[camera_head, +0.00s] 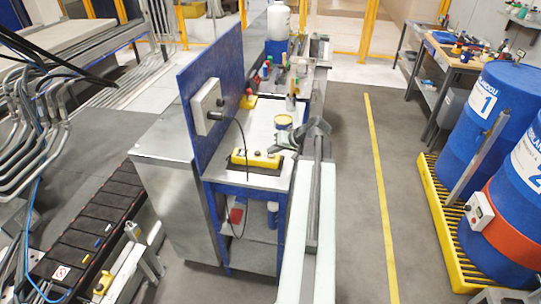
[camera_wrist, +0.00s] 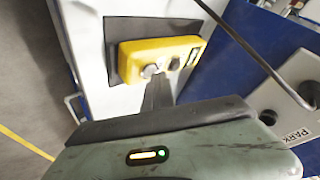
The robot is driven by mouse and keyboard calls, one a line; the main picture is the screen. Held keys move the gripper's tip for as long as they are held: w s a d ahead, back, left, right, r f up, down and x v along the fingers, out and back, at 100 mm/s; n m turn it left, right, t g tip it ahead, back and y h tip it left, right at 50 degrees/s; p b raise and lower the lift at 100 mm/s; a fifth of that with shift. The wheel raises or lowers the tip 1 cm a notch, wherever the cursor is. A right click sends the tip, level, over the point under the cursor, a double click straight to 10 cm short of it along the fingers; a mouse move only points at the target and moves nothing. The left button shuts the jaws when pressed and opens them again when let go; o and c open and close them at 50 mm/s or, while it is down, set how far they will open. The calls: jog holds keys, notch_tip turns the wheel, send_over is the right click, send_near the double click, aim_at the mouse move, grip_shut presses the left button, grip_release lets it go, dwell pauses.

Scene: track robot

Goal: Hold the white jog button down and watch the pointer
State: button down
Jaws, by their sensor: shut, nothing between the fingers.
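A yellow control box (camera_wrist: 160,55) lies on a dark mat on the pale bench top; it also shows in the head view (camera_head: 256,160). Contact or pressing cannot be told. No pointer can be made out.
A blue upright panel (camera_head: 212,90) with a pale box (camera_head: 207,106) stands left of the bench. In the wrist view a grey panel marked PARK (camera_wrist: 285,110) is at right. Blue drums (camera_head: 490,110) stand far right.

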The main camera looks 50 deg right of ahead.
aim_at(273, 156)
jog(key=shift+r+p, duration=0.75)
jog(key=shift+r, duration=0.1)
notch_tip(273, 156, up, 5)
jog(key=p, duration=0.5)
jog(key=shift+r, duration=0.1)
